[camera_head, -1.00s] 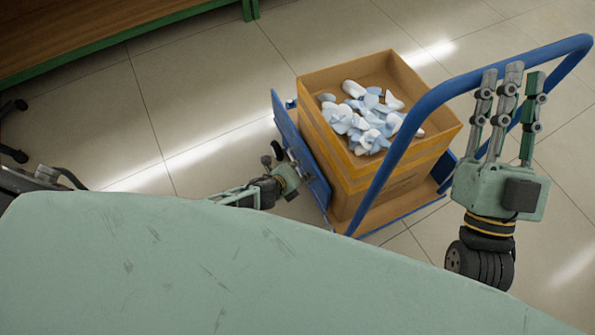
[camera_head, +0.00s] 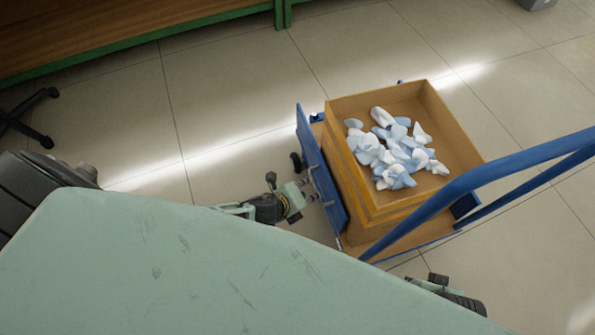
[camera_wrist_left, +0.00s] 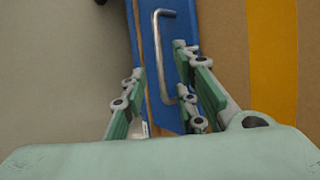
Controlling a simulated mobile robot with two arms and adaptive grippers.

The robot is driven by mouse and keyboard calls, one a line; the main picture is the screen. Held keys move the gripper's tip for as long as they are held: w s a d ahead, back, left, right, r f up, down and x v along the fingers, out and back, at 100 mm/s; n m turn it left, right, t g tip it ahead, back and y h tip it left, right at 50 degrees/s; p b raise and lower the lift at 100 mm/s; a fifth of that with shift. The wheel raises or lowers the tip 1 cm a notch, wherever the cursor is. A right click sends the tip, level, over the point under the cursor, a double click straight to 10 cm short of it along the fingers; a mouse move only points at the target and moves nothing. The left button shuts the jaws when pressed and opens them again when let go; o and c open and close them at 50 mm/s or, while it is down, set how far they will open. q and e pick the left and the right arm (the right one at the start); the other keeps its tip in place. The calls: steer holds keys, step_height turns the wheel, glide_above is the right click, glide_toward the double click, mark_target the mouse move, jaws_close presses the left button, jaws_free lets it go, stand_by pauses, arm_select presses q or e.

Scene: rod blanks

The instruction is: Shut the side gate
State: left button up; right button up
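The side gate (camera_head: 322,168) is a blue panel standing along the left side of a blue cart. I cannot tell whether it is fully closed. In the left wrist view the gate (camera_wrist_left: 150,45) carries a silver bar handle (camera_wrist_left: 160,60). My left gripper (camera_head: 312,192) is at the gate's outer face in the head view. In the left wrist view its fingers (camera_wrist_left: 160,88) are spread, with the handle and part of the blue panel between them; contact is unclear. My right gripper (camera_head: 437,282) shows only partly at the lower right, and its fingers are hidden.
A brown crate (camera_head: 465,140) of blue and white pieces (camera_head: 395,150) stands on the cart beside the gate. The cart's blue push bar (camera_head: 480,178) arches at the right. A green-edged bench (camera_head: 140,40) is at the upper left.

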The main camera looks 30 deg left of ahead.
arm_select(q)
steer(key=shift+v, duration=2.8)
steer(key=shift+d, duration=0.1)
